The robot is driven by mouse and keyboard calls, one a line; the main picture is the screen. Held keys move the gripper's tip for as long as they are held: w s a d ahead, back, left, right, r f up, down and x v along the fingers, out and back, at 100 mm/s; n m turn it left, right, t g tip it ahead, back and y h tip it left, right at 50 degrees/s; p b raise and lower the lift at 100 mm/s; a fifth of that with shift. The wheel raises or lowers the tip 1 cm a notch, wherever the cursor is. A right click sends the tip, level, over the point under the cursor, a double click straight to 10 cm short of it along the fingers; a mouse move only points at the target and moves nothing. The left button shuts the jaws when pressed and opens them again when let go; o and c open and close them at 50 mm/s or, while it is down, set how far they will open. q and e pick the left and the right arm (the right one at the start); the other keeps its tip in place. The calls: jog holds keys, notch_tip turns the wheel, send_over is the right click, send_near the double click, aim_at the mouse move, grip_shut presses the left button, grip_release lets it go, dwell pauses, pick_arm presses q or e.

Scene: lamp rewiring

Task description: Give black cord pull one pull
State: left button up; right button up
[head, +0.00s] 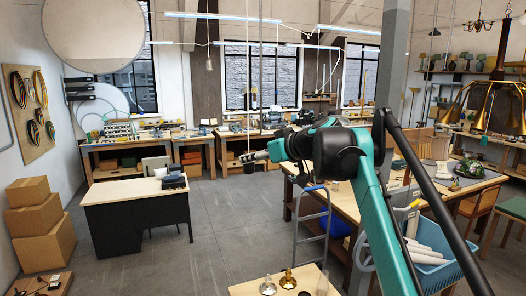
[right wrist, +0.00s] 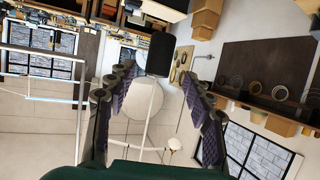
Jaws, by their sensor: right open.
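My right gripper (head: 254,157) reaches in from the right in the head view, in mid-air, pointing left. In the right wrist view its two fingers (right wrist: 157,110) are spread wide with nothing held between them. A thin cord-like line (head: 261,60) hangs from the ceiling above and behind the gripper in the head view. My left gripper is not in view.
A black desk (head: 135,208) with a pale top stands at left. A long workbench (head: 345,200) is at right, with a grey ladder (head: 313,228) before it. Cardboard boxes (head: 40,222) are stacked at far left. The grey floor (head: 220,240) between is clear.

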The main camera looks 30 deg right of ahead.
aim_at(251, 173)
jog(key=x, duration=0.4)
jog(key=shift+d, duration=0.2)
jog(key=shift+w+a+f, duration=0.15)
jog(key=shift+w+f, duration=0.05)
jog(key=shift+w, duration=0.2)
grip_shut()
